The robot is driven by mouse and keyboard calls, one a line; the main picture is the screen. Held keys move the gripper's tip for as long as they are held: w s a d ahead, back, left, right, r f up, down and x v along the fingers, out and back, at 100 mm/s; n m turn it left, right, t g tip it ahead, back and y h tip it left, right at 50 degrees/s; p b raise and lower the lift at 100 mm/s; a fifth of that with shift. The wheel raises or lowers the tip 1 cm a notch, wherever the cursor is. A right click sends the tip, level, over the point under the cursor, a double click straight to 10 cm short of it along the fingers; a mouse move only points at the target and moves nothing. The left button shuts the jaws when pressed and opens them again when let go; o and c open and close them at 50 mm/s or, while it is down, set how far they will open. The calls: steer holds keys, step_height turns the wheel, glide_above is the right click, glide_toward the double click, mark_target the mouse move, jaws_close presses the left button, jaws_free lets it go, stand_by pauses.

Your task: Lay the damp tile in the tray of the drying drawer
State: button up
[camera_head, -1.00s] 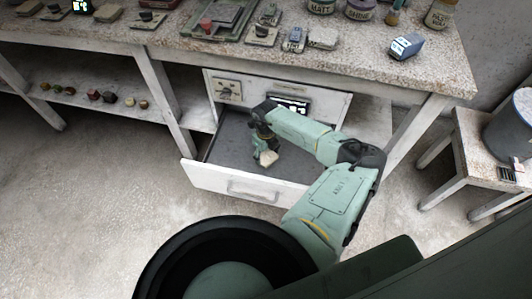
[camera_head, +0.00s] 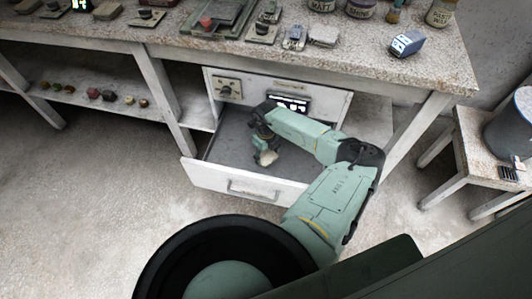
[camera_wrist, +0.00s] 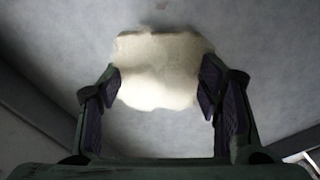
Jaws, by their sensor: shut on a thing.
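The damp tile (camera_wrist: 160,75) is a pale cream slab with uneven edges, seen between my gripper's fingers in the wrist view. It shows small at the gripper's end in the head view (camera_head: 266,158). My gripper (camera_wrist: 160,88) is shut on the tile, with one dark-padded finger at each side. The drying drawer (camera_head: 240,183) is pulled open under the bench. Its grey tray (camera_head: 225,150) lies below the tile and fills the wrist view's background. I cannot tell whether the tile touches the tray floor.
The drawer's cabinet face has a dial (camera_head: 227,89) and a lit display (camera_head: 290,103). The bench top (camera_head: 350,62) above carries jars and small tools. A stool (camera_head: 470,150) with a bucket stands at the right. Bare tray floor surrounds the tile.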

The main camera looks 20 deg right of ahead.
steer(key=shift+f, duration=0.3)
steer(key=o, duration=1.4)
steer(key=shift+r+p, duration=1.85)
steer(key=shift+r, duration=0.25)
